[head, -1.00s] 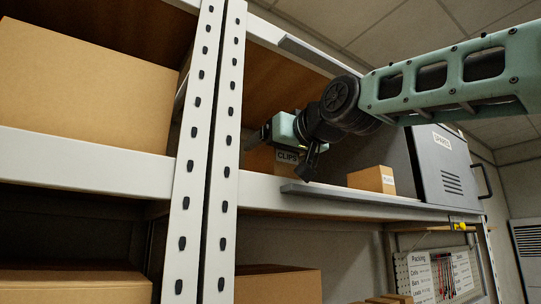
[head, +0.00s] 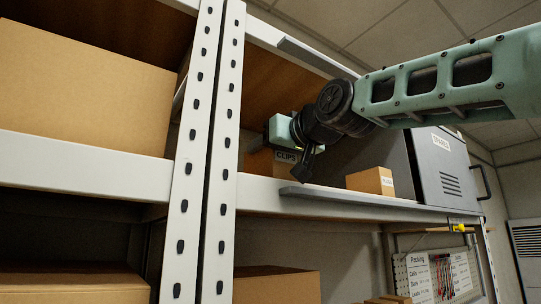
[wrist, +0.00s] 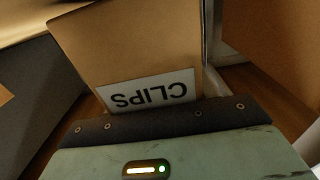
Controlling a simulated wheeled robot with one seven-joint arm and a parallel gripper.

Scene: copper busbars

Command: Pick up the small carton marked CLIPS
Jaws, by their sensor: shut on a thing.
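The small tan carton marked CLIPS (head: 261,163) stands on the upper shelf, just right of the white posts. In the wrist view the carton (wrist: 135,45) stands upright against the dark gripper edge, with the CLIPS label upside down in the picture. The far finger is hidden in the head view. I cannot tell a gap under the carton.
A white perforated post (head: 229,130) is close left of my gripper. A large carton (head: 80,95) fills the left bay.

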